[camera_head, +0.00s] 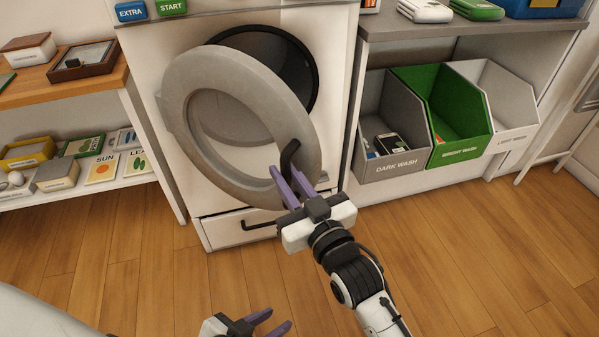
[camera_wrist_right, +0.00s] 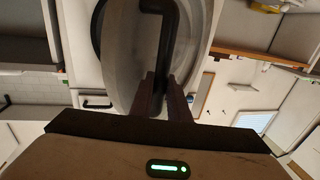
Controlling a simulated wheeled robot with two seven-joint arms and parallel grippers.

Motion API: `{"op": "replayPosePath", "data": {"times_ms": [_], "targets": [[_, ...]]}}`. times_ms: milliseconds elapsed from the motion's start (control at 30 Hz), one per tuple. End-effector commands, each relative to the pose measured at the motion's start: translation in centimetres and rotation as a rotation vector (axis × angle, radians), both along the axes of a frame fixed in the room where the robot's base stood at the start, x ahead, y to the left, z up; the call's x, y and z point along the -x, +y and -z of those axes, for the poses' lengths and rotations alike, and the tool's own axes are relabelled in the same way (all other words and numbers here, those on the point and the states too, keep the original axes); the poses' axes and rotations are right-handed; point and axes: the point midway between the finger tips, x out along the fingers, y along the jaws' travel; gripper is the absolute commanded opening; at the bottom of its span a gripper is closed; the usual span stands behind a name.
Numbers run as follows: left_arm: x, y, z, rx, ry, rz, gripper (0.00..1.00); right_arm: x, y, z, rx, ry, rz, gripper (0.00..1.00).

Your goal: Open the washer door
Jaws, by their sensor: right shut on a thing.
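The washer (camera_head: 338,100) stands in the middle of the head view. Its round grey door (camera_head: 185,85) is swung partly open to the left, and the dark drum opening (camera_head: 290,70) shows behind it. The black door handle (camera_head: 290,152) is on the door's lower right rim. My right gripper (camera_head: 292,185) is shut on the handle. In the right wrist view the handle (camera_wrist_right: 167,40) runs down between the fingers (camera_wrist_right: 167,100). My left gripper (camera_head: 269,322) is low in the head view, open and empty, well away from the washer.
A drawer with a black handle (camera_head: 258,226) sits under the door. Dark, bright and light wash bins (camera_head: 395,167) stand on the shelf at right. A shelf unit with boxes (camera_head: 105,85) stands at left, near the door's swing side. The wooden floor (camera_head: 150,270) in front is clear.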

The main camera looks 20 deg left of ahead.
Motion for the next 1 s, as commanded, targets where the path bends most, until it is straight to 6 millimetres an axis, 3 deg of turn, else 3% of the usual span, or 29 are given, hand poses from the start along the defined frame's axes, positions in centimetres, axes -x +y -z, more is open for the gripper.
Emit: {"op": "replayPosePath", "data": {"times_ms": [467, 500, 833, 1000], "targets": [[0.1, 0.1, 0.1, -0.001, 0.003, 0.000, 0.31, 0.2, 0.6, -0.3, -0.005, -0.002, -0.007, 0.00], [0.0, 0.1, 0.1, -0.001, 0.002, -0.001, 0.31, 0.3, 0.6, -0.3, -0.005, -0.002, -0.007, 0.22], [-0.1, 0.0, -0.4, 0.000, -0.005, 0.000, 0.31, 0.2, 0.2, -0.2, -0.003, -0.001, -0.002, 0.23], [-0.1, 0.0, -0.9, 0.000, -0.005, 0.000, 0.31, 1.6, -1.4, -0.1, -0.001, 0.001, -0.002, 0.23]]}}
